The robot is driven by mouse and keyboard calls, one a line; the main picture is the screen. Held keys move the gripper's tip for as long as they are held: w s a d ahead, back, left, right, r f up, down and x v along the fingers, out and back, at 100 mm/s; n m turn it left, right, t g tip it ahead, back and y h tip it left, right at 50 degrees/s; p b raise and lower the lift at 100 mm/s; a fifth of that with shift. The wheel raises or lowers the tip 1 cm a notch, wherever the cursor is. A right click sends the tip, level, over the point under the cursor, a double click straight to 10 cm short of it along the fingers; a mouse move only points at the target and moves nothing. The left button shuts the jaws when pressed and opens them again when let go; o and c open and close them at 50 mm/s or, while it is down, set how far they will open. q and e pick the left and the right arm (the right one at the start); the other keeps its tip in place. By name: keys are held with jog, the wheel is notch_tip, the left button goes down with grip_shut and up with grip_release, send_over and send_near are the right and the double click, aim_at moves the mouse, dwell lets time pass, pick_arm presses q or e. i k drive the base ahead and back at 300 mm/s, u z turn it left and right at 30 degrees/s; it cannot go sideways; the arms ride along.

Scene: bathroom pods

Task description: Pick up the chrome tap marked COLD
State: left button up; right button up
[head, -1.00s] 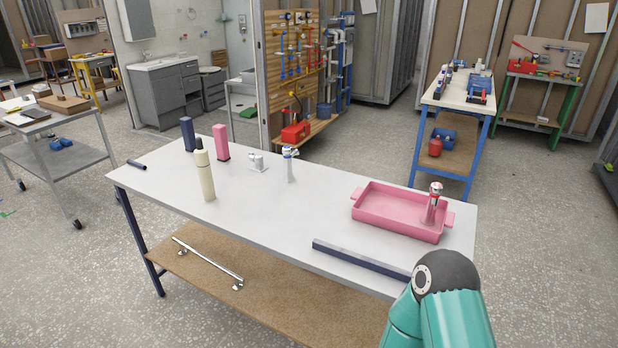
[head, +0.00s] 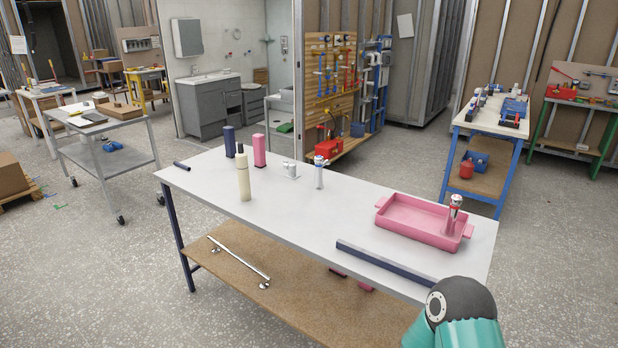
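A chrome tap with a blue band near its top (head: 319,175) stands upright on the white worktable (head: 290,215), right of its middle at the back. A second chrome tap with a red band (head: 453,213) stands in the pink tray (head: 408,228) at the table's right end. Any lettering on either tap is too small to read. Part of my arm shows at the lower right, in front of the table. Neither of my grippers is in view.
A dark bar (head: 385,262) lies along the front edge. A chrome rail (head: 238,261) lies on the lower shelf.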

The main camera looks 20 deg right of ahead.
aim_at(318, 184)
jog(key=i, duration=0.85)
jog(key=z, duration=0.05)
